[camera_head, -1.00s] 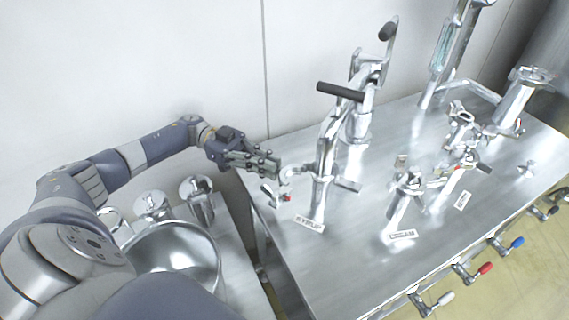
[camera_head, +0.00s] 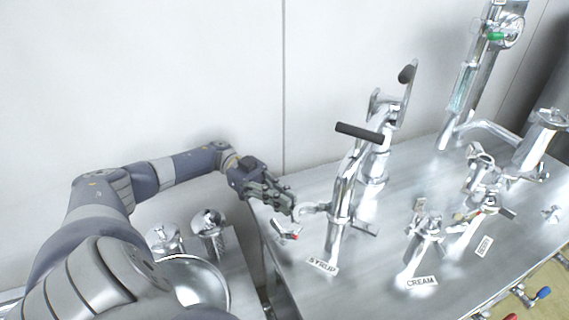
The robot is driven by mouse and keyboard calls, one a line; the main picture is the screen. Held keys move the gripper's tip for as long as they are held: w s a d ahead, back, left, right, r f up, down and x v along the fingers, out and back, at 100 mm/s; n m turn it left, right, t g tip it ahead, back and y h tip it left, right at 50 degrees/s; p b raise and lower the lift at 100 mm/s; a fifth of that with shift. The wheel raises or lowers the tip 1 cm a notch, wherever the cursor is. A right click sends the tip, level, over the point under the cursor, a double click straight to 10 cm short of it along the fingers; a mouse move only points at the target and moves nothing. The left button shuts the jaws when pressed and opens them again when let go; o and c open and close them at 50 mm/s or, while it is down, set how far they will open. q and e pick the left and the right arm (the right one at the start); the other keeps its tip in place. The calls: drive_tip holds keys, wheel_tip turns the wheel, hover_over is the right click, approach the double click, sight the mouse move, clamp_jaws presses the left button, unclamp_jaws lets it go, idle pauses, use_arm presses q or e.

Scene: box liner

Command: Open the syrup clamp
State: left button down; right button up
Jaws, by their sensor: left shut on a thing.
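The syrup clamp (camera_head: 306,212) is a small silvery ring fitting on the left side of the upright metal post labelled SYRUP (camera_head: 322,266). A small lever with a red tip (camera_head: 288,232) hangs just below it. My left gripper (camera_head: 292,207) reaches in from the left, its dark fingers shut at the clamp's left end. The fingers hide part of the clamp, so the exact grip and whether the clamp is open cannot be told. My right gripper is not in view.
Posts labelled CREAM (camera_head: 421,281) and BERRY (camera_head: 484,246) stand to the right on the steel table (camera_head: 385,270). A tall black-handled press (camera_head: 377,150) rises behind the syrup post. A metal bowl (camera_head: 197,280) and canisters (camera_head: 209,234) sit at lower left.

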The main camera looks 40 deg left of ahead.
use_arm(q)
drive_tip(key=c, duration=1.8)
unclamp_jaws()
wheel_tip(320, 180, up, 10)
